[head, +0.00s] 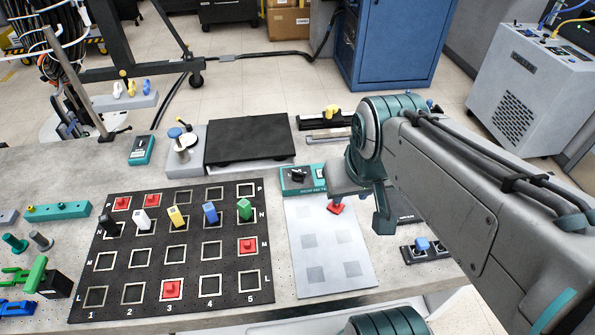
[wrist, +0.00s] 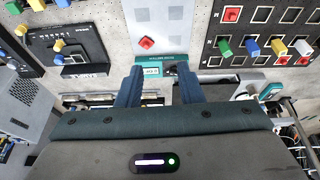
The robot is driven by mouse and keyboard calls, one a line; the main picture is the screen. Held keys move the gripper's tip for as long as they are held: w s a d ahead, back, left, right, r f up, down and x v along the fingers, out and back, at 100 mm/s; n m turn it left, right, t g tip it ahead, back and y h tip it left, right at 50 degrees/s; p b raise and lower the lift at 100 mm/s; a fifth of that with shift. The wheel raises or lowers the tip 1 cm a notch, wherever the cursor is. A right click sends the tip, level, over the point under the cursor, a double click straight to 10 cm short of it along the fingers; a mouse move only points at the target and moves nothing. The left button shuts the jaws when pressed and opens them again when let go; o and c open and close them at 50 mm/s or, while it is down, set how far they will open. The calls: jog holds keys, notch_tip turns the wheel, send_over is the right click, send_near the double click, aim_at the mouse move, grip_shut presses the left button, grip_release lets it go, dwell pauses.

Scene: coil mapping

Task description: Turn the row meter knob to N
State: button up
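The row meter (head: 303,178) is a small teal box with a black knob (head: 297,174) on top, just right of the black grid board in the head view. Its teal front edge, with a small pale display (wrist: 152,71), shows between my fingers in the wrist view. Which letter the knob points to is too small to tell. My gripper (wrist: 159,82) is open, its two dark blue fingers apart with nothing clearly held between them. In the head view it is close to the right side of the meter, partly hidden by my arm. I cannot tell whether a finger touches the meter.
The black grid board (head: 192,262) carries rows L, M, N, P, several coloured handles and red pieces. A pale sheet (head: 325,247) with grey squares and a red piece (head: 336,208) lies in front of the meter. A black plate (head: 249,139) stands behind it.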

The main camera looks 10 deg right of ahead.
jog(key=w+a+f+n+g+b, duration=0.2)
jog(key=w+n+b, duration=0.4)
jog(key=w, duration=1)
jog(key=n+g+b, duration=0.2)
jog(key=n+b, duration=0.3)
jog(key=n, duration=0.1)
send_near(299, 172)
notch_tip(299, 172, down, 8)
jog(key=shift+f+p, duration=0.25)
jog(key=shift+p, duration=0.1)
grip_shut()
